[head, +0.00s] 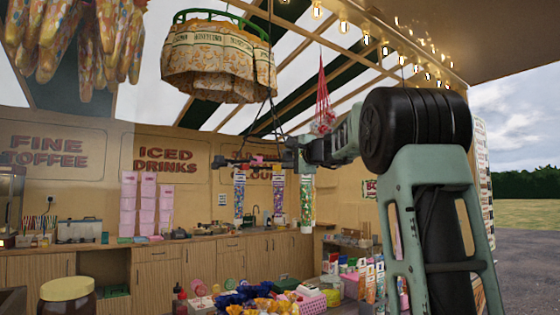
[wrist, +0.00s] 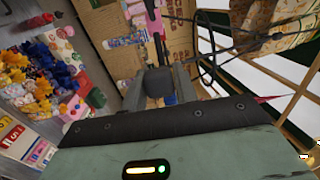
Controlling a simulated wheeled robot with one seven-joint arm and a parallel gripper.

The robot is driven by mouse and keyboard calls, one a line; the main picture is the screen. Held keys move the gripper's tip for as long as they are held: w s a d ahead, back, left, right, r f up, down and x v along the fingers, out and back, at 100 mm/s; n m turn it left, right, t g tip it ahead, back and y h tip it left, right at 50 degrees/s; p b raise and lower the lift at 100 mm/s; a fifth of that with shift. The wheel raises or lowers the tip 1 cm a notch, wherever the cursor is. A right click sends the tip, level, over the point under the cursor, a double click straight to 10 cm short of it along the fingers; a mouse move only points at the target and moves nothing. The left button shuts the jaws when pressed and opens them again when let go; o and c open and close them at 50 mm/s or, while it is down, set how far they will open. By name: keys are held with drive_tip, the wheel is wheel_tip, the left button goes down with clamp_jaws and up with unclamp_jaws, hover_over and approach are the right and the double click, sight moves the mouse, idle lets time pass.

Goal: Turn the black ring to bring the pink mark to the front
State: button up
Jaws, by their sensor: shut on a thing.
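The black ring (head: 230,163) hangs on dark cords in the middle of the head view, seen nearly edge-on. A pink part (head: 258,160) shows on it, left of my gripper; whether this is the mark I cannot tell. Sweet-filled tubes (head: 239,195) appear just below the ring. My gripper (head: 291,156) reaches the ring's right side from the right. In the wrist view my gripper (wrist: 160,88) is shut on a dark block-like piece, apparently part of the ring. A dark bar runs up from it to a pink piece (wrist: 152,4) at the top edge.
A round patterned hanging rack (head: 218,65) with a green rim hangs above left. A red net bag (head: 323,100) hangs above my arm. The counter (head: 160,270) runs along the back wall. Colourful sweets (head: 262,302) crowd the front below.

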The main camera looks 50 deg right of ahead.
drive_tip(key=s+d+p, duration=0.2)
drive_tip(key=d+p, duration=0.2)
drive_tip(key=d, duration=1.4)
drive_tip(key=shift+s+d, duration=0.25)
drive_tip(key=shift+d, duration=0.05)
idle(0.7)
